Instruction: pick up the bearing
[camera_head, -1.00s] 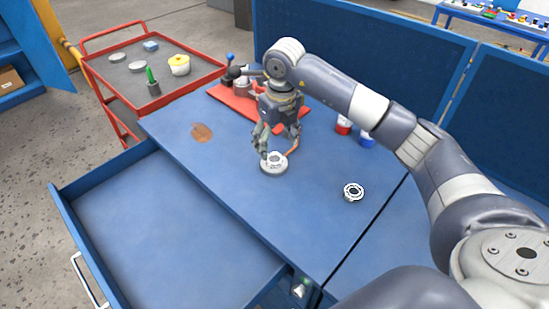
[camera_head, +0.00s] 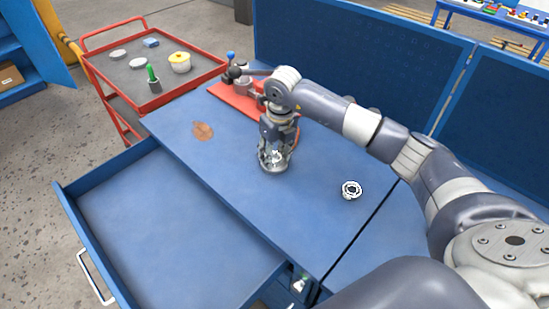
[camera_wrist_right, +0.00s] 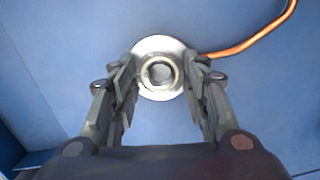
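A small metal ring that looks like a bearing (camera_wrist_right: 161,73) sits on a pale round disc (camera_wrist_right: 161,46) on the blue table. My right gripper (camera_head: 274,164) points straight down over them in the head view and hides most of both. In the right wrist view the fingers of this gripper (camera_wrist_right: 161,70) stand apart, one on each side of the ring. I cannot tell whether they touch it. A second bearing-like ring (camera_head: 352,190) lies alone on the table further right. My left gripper is not in view.
An orange cable (camera_wrist_right: 253,43) runs beside the disc. A red fixture plate (camera_head: 234,98) is at the back of the table. An open blue drawer (camera_head: 170,235) sticks out at the front. A red cart (camera_head: 150,70) stands at the left. The table's middle is mostly clear.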

